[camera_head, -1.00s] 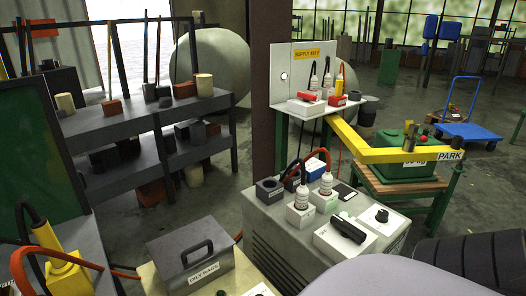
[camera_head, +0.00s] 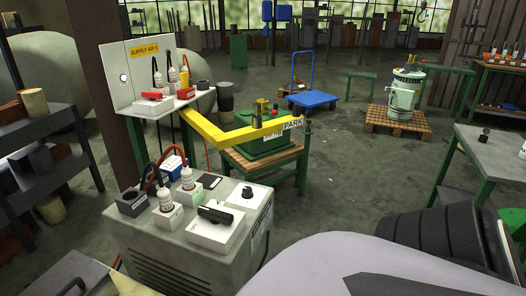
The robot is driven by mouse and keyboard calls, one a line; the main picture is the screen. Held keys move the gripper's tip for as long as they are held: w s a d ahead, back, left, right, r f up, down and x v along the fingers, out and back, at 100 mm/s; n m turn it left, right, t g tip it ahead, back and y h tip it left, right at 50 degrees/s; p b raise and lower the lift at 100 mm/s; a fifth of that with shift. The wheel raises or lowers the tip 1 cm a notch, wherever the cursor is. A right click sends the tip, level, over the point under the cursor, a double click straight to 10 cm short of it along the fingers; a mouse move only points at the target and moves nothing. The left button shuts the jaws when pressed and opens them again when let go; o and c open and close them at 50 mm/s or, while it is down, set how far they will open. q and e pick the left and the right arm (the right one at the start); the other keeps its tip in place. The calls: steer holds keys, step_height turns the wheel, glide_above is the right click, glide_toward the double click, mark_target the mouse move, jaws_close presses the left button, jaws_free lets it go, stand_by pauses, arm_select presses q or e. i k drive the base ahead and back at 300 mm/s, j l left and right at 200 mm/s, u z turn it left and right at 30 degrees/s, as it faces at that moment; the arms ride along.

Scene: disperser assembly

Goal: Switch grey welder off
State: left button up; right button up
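A grey cabinet (camera_head: 185,245), which looks like the grey welder, stands left of centre near the bottom. On its top, a white box (camera_head: 205,237) carries a black bar-shaped handle (camera_head: 215,214) lying along it. A black round knob (camera_head: 247,192) sits on a white plate behind and to the right. Two white plugs, one (camera_head: 166,199) and another (camera_head: 187,179), stand upright in white sockets with cables. I cannot read from here which position the handle or the knob marks. Neither of my grippers shows; a pale link of my own fills the bottom right.
A supply board (camera_head: 143,60) with a shelf of plugs stands behind the cabinet. A yellow bar (camera_head: 225,135) marked PARK reaches over a green machine (camera_head: 262,139). A dark shelf (camera_head: 45,130) is at the left.

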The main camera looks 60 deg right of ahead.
mark_target(216, 216)
steer(key=i+z, duration=0.1)
steer(key=z, duration=1.35)
